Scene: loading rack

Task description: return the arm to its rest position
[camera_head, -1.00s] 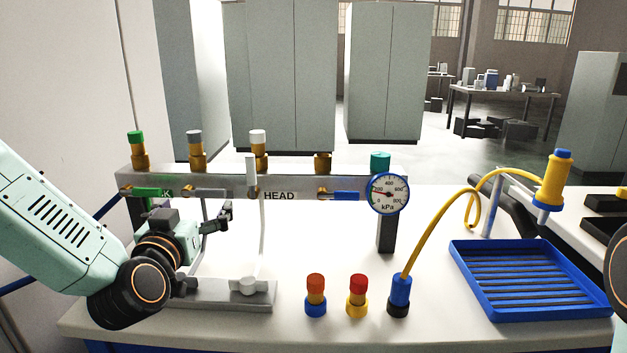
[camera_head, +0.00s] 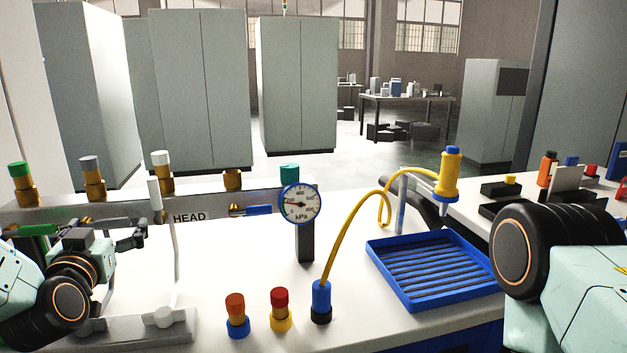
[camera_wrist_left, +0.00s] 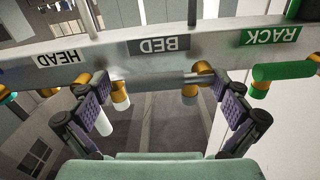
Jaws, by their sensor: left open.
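My left arm comes in from the left in the head view. Its gripper (camera_head: 136,232) is in front of the grey manifold rail (camera_head: 128,206), left of the HEAD label. The rail, labelled RACK, BED and HEAD, shows upside down beyond the fingers. I cannot tell whether a finger touches a valve. My right arm (camera_head: 560,262) shows at the right edge; its gripper is out of view.
A pressure gauge (camera_head: 299,204) stands right of HEAD. Two capped fittings, orange (camera_head: 236,315) and red (camera_head: 280,310), stand on the bench. A yellow hose (camera_head: 345,235) arches from a blue fitting to a yellow-and-blue coupler (camera_head: 449,176). A blue ribbed tray (camera_head: 402,291) lies near my right arm.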

